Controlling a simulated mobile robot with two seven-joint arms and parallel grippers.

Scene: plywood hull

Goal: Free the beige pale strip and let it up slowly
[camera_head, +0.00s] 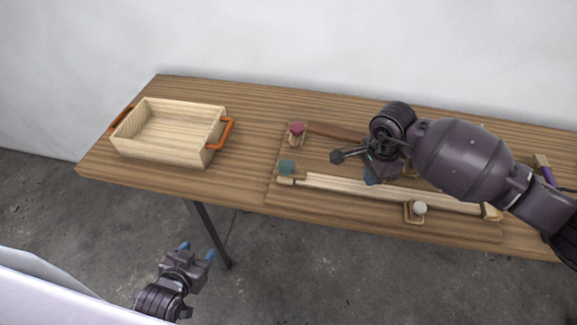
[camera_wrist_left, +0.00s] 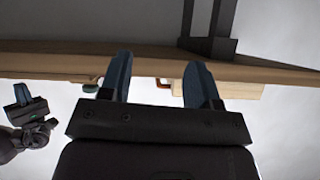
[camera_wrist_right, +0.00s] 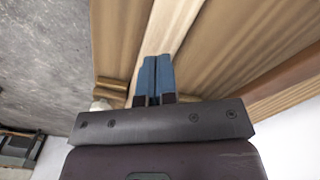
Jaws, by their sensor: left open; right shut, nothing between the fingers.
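The beige pale strip (camera_head: 335,186) lies along the front of a flat board (camera_head: 330,214) on the table. A teal knob (camera_head: 287,167) on a wooden block stands at its left end. A white knob (camera_head: 419,208) on a bracket stands at its front edge, right of the middle. A wooden block (camera_head: 491,212) sits at its right end, partly hidden by my right arm. My right gripper (camera_head: 371,180) is shut and empty over the strip; in the right wrist view its fingertips (camera_wrist_right: 155,62) overlap the strip (camera_wrist_right: 180,25). My left gripper (camera_head: 197,249) is open and empty, in front of the table.
A wooden crate (camera_head: 165,155) with orange handles stands on the table's left part. A red knob (camera_head: 297,128) stands by a brown strip (camera_head: 335,131) behind the pale one. A purple-handled item (camera_head: 549,175) is at the right. The table between crate and board is clear.

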